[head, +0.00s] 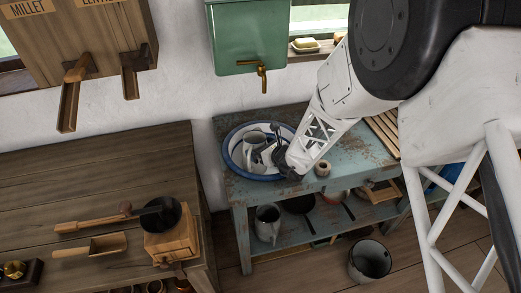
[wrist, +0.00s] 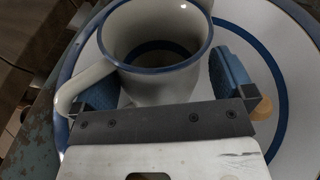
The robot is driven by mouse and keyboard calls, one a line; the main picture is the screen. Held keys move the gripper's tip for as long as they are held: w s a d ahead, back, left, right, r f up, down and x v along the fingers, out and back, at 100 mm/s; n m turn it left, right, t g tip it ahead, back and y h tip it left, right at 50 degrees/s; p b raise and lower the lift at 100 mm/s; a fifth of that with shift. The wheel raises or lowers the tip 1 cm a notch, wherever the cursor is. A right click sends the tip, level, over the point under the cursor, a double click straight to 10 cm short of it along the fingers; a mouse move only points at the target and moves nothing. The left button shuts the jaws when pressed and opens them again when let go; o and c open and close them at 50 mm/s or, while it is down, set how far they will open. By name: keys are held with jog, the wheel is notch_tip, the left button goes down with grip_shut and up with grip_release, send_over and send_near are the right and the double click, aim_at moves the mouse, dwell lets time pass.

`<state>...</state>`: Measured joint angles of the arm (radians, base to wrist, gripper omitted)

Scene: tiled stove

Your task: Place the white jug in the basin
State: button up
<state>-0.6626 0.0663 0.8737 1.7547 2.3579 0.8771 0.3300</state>
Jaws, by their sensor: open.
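The white jug (wrist: 160,75) has a blue rim and a handle at the left in the wrist view. It stands between the two blue-padded fingers of my gripper (wrist: 165,84), which are open, one on either side. Whether a pad touches it I cannot tell. The white basin (head: 229,152) with blue rim sits on the worn blue-green bench; its blue-ringed inside also shows around the jug in the wrist view (wrist: 300,60). In the head view the jug (head: 254,140) appears inside the basin, with my gripper (head: 279,150) reaching in from the right. The jug's base is hidden.
A green water tank (head: 249,35) with a brass tap (head: 262,75) hangs above the basin. A small wooden ring-shaped item (head: 323,168) stands right of it. A grey jug (head: 267,222) is on the lower shelf. A coffee grinder (head: 172,238) stands on the left table.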

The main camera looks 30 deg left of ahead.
jog(key=v, duration=1.1)
jog(key=shift+d, duration=0.3)
jog(key=shift+s, duration=0.1)
jog(key=shift+r, duration=0.1)
dwell(0.3)
jog(key=s+d+r+n+g+h, duration=0.1)
jog(key=s+d+r+n+g, duration=0.15)
jog(key=d+r+n, duration=0.5)
jog(key=s+d+r+n+g+h, duration=0.15)
jog(key=s+d+r+n, duration=0.25)
jog(key=d+r, duration=0.5)
jog(key=s+d+r+n+t+h, duration=0.1)
jog(key=s+d+r+n+h, duration=0.2)
jog(key=d, duration=0.6)
jog(key=s+d+r+n+h, duration=0.3)
jog(key=s+d, duration=0.4)
jog(key=d, duration=0.3)
jog(key=s+d+r+n+t+h, duration=0.1)
jog(key=s+d+r+n+h, duration=0.2)
jog(key=d, duration=0.6)
notch_tip(320, 180, up, 3)
jog(key=s+h, duration=0.2)
jog(key=s, duration=0.1)
jog(key=shift+d+f+n+t, duration=0.25)
jog(key=shift+d+n+t, duration=0.05)
jog(key=shift+n, duration=0.05)
